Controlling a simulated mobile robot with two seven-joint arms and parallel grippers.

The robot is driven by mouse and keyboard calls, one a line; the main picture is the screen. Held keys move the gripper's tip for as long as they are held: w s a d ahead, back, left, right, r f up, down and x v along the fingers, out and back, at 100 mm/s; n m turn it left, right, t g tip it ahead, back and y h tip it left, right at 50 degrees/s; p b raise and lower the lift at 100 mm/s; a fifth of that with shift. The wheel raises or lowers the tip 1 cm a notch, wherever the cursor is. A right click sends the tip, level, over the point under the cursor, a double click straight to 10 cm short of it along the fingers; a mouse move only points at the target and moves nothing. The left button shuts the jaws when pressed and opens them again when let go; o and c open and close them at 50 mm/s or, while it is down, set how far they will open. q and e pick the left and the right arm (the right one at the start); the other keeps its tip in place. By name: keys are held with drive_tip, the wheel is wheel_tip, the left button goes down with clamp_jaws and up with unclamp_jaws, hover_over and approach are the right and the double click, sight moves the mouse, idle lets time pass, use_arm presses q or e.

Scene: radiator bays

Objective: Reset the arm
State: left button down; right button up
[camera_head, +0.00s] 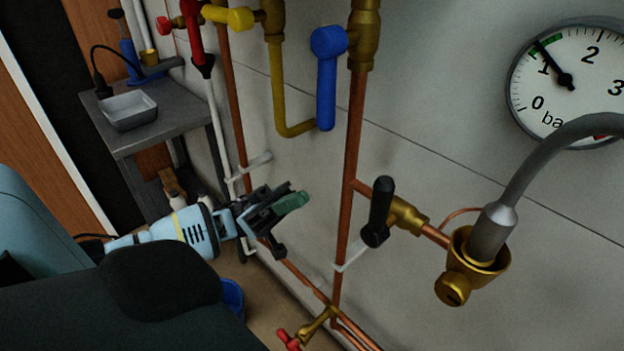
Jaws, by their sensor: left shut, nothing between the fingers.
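My left arm (165,238) comes in from the left, light blue and white. My left gripper (300,198) is in front of the copper pipes at the middle of the view. It is shut and empty, with green at its fingertip end. It points to the right and looks apart from the black-handled valve (378,212), which is further right. My right gripper is not in view.
A blue-handled valve (327,80) and a yellow-handled valve (229,17) are above. A pressure gauge (575,85) is at upper right. A grey hose (515,185) enters a brass fitting (455,280). A grey table (165,125) bears a tray (128,110). A blue bucket (233,297) shows below.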

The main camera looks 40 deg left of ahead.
use_arm(q)
drive_tip(key=shift+s+a+f, duration=0.1)
drive_tip(key=shift+a+f, duration=0.35)
drive_tip(key=shift+a, duration=0.05)
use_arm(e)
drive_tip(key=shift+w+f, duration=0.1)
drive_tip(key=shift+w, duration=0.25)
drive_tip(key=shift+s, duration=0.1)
